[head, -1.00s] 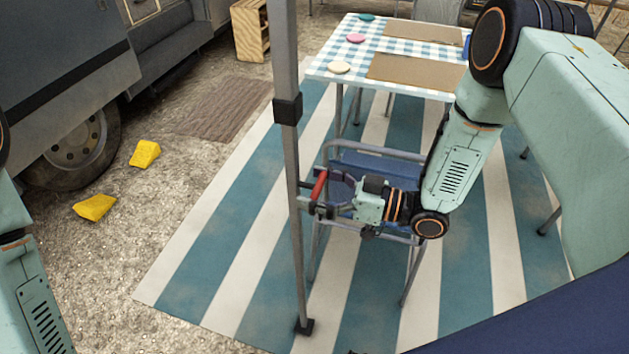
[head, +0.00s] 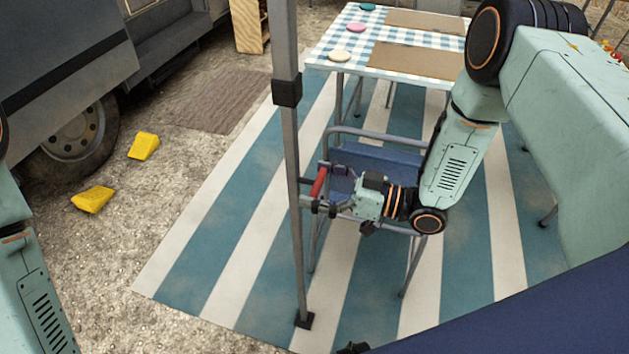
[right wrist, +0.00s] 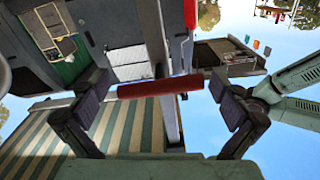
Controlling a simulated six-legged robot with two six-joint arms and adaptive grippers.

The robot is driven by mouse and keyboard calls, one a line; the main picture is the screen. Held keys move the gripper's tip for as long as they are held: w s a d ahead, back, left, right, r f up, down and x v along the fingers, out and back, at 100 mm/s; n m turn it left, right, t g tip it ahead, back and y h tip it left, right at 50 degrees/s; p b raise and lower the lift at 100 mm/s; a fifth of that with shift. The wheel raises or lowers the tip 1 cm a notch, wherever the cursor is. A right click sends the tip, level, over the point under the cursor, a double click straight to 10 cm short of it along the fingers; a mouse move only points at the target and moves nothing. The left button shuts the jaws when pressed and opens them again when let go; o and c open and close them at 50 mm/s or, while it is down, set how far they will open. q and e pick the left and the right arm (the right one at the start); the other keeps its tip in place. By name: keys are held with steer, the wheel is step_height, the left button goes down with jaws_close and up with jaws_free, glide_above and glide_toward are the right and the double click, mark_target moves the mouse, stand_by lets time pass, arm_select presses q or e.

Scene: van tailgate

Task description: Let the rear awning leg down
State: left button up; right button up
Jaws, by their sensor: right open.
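The grey awning leg (head: 292,150) stands upright with a black collar (head: 287,90) and a black foot (head: 304,320) on the striped mat. A red handle (head: 318,181) is beside the leg at mid height. My right gripper (head: 314,206) is at the handle, close to the leg. In the right wrist view the red handle (right wrist: 160,87) lies crosswise between my open right fingers (right wrist: 160,105), with gaps at both ends. The leg (right wrist: 163,60) passes behind it. My left gripper is out of view; only part of my left arm shows at the left edge.
A blue folding chair (head: 375,160) stands close behind my right gripper. A table with a checked cloth (head: 350,40) is at the back. The van (head: 60,60) and yellow wheel chocks (head: 143,146) are at left. The striped mat (head: 235,235) is clear left of the leg.

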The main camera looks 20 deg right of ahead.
steer(key=v, duration=1.2)
stand_by(0.5)
steer(key=shift+x, duration=5.95)
